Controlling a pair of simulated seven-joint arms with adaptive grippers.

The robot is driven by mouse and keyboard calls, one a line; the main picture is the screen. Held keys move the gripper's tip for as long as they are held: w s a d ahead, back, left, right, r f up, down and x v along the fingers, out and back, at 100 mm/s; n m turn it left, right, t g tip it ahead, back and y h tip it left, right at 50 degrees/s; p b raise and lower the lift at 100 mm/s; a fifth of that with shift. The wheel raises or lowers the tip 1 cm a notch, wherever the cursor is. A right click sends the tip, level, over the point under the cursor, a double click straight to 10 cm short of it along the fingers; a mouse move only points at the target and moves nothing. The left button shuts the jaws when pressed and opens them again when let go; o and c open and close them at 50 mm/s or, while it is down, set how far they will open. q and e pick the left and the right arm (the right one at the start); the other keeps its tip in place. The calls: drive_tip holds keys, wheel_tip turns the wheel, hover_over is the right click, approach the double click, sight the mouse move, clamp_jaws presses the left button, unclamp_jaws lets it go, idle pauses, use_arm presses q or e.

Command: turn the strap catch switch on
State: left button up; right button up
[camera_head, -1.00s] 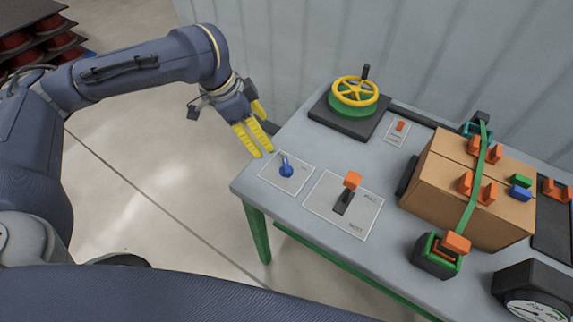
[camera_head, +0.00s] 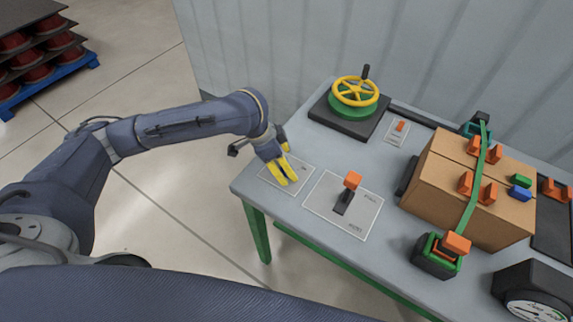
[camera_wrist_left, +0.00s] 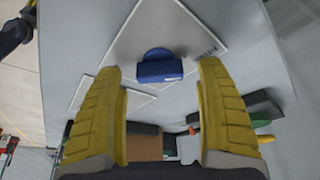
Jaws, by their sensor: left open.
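A blue switch knob (camera_wrist_left: 160,67) stands on a white plate (camera_wrist_left: 172,25) in the left wrist view; the plate's printing is too small to read. In the head view the same plate (camera_head: 270,174) lies at the table's left corner, and the knob is hidden behind my fingers. My left gripper (camera_head: 284,171) is open above this plate, its yellow fingers pointing down. In the wrist view the knob shows in the gap between the two fingertips, with no clear contact. My right gripper is in neither view.
An orange-tipped lever (camera_head: 348,192) stands on a larger plate just right of my gripper. A yellow handwheel (camera_head: 355,91) and a small orange switch (camera_head: 401,127) are behind. A strapped cardboard box (camera_head: 460,185) and a dial gauge (camera_head: 532,290) fill the right side of the table (camera_head: 318,152).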

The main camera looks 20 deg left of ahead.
use_arm(q)
drive_tip(key=shift+w+d+f, duration=0.1)
drive_tip(key=shift+d+f, duration=0.1)
drive_tip(key=shift+f, duration=0.35)
drive_tip(key=shift+c, duration=0.3)
drive_tip(key=c, duration=1.2)
